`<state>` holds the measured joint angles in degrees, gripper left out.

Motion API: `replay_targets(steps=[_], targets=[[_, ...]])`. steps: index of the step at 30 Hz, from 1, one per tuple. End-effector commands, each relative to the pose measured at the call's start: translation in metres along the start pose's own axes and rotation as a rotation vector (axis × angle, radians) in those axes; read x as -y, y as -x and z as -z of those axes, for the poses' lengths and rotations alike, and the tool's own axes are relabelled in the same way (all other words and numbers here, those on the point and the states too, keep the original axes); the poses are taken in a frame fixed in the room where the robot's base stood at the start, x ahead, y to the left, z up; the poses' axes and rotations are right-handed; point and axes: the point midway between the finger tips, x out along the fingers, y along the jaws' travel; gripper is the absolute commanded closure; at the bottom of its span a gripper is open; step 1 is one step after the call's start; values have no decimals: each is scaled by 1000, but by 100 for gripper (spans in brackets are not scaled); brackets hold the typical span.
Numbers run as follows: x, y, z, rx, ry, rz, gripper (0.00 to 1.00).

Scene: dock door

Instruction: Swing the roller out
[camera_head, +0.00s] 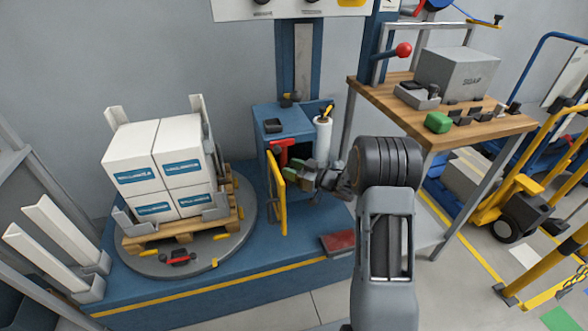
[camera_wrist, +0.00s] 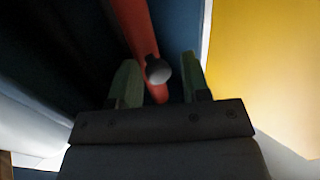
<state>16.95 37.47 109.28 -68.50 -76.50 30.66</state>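On the blue wrapper carriage (camera_head: 272,122), a red bar (camera_head: 281,148) sits near the front opening, and an upright yellow frame (camera_head: 283,205) stands out from its front. I cannot tell which part is the roller. My gripper (camera_head: 298,170) is just right of the yellow frame. In the wrist view its green-tipped fingers (camera_wrist: 160,80) are apart. The red bar (camera_wrist: 138,28) and a round grey knob (camera_wrist: 158,71) show between them, with gaps to both fingers. The yellow surface (camera_wrist: 268,75) fills the right. Depth to the bar is unclear, and no contact shows.
A white film roll (camera_head: 323,138) stands upright behind my gripper. White boxes (camera_head: 135,160) sit on a pallet on the round turntable (camera_head: 165,267) at left. A wooden workbench (camera_head: 480,130) with a red-knobbed lever (camera_head: 403,50) is at right. A dark red pad (camera_head: 338,243) lies below.

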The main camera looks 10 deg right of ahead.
Motion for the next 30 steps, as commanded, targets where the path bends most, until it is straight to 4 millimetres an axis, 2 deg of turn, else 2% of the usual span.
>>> replay_targets(steps=[9,13,24,30], targets=[[-1,3,0,0,0,-5,51],[-2,14,1,0,0,-8,51],[-2,86,2,0,-2,-8,51],[-1,118,1,0,-1,-6,51]])
